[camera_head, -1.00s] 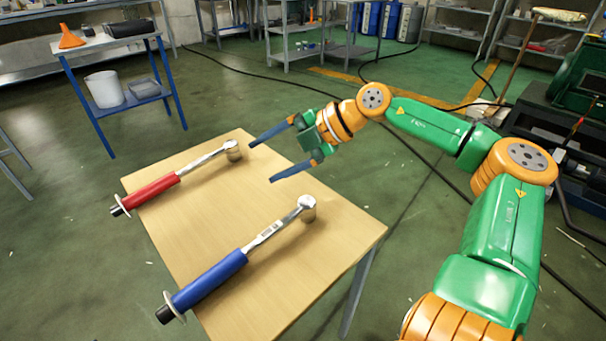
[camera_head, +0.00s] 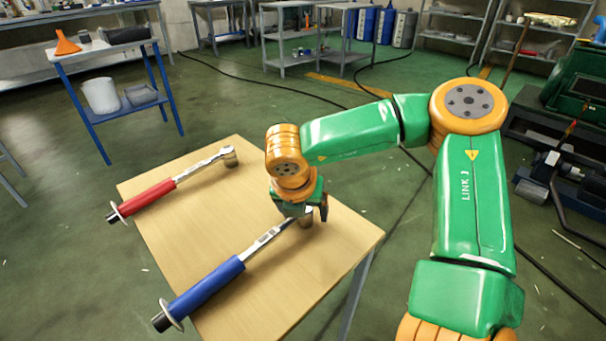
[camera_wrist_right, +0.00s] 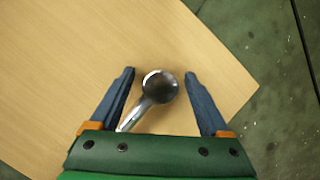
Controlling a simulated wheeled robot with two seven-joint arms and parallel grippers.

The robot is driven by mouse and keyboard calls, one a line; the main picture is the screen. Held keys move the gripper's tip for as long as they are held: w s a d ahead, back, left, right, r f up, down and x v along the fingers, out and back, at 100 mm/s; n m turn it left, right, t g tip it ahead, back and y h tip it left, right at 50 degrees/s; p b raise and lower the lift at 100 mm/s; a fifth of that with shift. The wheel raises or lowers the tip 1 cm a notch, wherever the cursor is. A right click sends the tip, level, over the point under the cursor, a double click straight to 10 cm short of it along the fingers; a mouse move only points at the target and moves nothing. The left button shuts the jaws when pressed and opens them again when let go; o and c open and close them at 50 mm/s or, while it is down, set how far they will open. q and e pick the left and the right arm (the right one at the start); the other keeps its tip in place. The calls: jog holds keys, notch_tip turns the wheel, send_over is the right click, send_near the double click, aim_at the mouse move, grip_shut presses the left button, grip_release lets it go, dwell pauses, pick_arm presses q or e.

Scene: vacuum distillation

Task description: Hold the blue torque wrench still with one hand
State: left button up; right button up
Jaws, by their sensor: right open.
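The blue torque wrench (camera_head: 207,286) lies on the wooden table (camera_head: 190,228), its blue handle toward the front left and its metal head toward the right. My right gripper (camera_head: 308,212) points down over the head end, which it partly hides in the head view. In the right wrist view the round wrench head (camera_wrist_right: 160,86) lies between the two blue fingers of the open gripper (camera_wrist_right: 158,84), with a gap on each side. A red torque wrench (camera_head: 150,194) lies farther back on the same table. My left gripper is not in view.
The table's right edge (camera_head: 372,243) is close to my right gripper. A blue-framed cart (camera_head: 103,52) with a white bucket (camera_head: 101,95) stands at the back left. Dark machinery (camera_head: 575,110) stands at the right. The table between the wrenches is clear.

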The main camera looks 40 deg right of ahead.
grip_shut()
dwell(1.3)
dwell(0.4)
dwell(1.1)
